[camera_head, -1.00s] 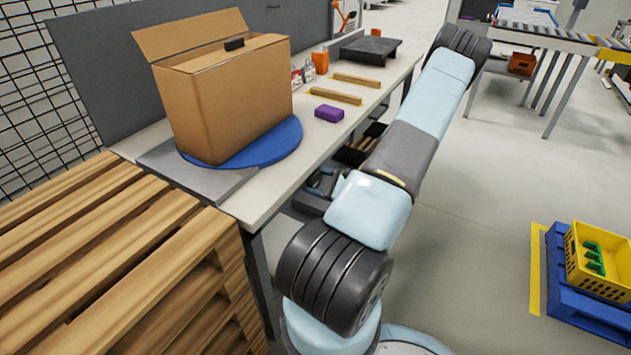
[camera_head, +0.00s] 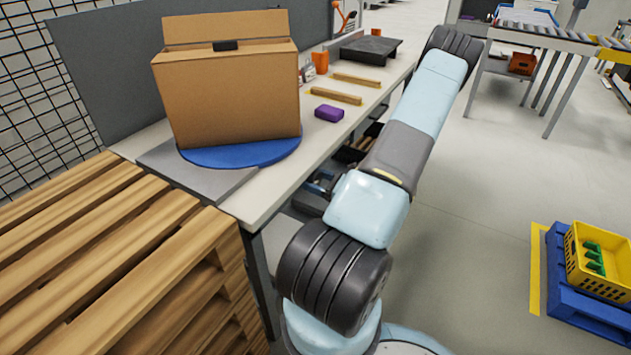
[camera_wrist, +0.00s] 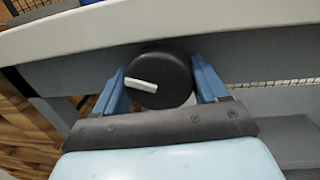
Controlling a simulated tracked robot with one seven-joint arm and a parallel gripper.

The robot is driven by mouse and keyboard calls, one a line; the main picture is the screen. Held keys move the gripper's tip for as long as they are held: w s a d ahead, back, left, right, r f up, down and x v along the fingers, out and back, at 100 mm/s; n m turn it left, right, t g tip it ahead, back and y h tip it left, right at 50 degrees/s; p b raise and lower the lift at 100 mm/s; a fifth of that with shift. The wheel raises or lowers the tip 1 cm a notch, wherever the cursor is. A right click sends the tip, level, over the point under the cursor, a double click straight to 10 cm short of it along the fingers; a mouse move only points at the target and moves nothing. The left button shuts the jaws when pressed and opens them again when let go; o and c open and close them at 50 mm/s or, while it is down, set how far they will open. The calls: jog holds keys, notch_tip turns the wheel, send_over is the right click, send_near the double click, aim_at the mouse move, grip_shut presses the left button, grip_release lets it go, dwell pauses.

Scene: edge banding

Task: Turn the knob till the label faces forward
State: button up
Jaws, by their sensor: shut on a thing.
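The black round knob (camera_wrist: 172,75) with a white pointer bar (camera_wrist: 140,85) shows in the wrist view, below the bench edge. The bar lies nearly level, tilted slightly down to the right. My gripper (camera_wrist: 160,84) has its blue fingers on both sides of the knob and is shut on it. In the head view my gripper and the knob are hidden. The cardboard box (camera_head: 235,105) stands upright on the blue turntable (camera_head: 240,154), its broad side toward the camera and its flap raised. A small black piece sits at its top edge. I see no label on the visible faces.
The bench (camera_head: 262,190) also bears a purple block (camera_head: 329,113), wooden strips (camera_head: 336,96), an orange container (camera_head: 320,61) and a dark plate (camera_head: 370,48). A pallet stack (camera_head: 110,270) stands close at the left.

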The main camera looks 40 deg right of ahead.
jog(key=m, duration=0.5)
jog(key=shift+f, duration=0.1)
jog(key=shift+m+t, duration=0.3)
jog(key=shift+m, duration=0.1)
jog(key=o, duration=0.7)
jog(key=shift+o, duration=0.2)
jog(key=shift+s, duration=0.1)
jog(key=v, duration=1.3)
jog(key=shift+s, duration=0.35)
